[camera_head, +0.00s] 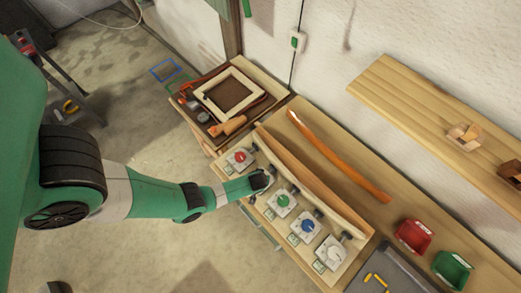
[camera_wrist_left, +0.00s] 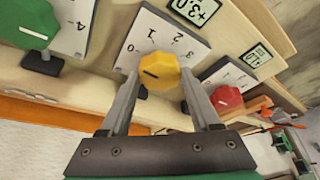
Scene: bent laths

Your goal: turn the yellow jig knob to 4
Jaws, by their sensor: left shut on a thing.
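The yellow jig knob (camera_wrist_left: 160,70) sits on a white dial plate (camera_wrist_left: 150,32) in the left wrist view. In the head view my left gripper (camera_head: 262,181) is over the row of knobs, hiding the yellow one between the red knob (camera_head: 240,156) and the green knob (camera_head: 283,201). My right gripper is out of view.
A blue knob (camera_head: 307,225) and a white knob (camera_head: 336,252) continue the row. A curved wooden piece (camera_head: 310,180) stands behind it. An orange-brown lath (camera_head: 335,155) lies on the bench. Red (camera_head: 413,236) and green (camera_head: 452,269) bins stand to the right.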

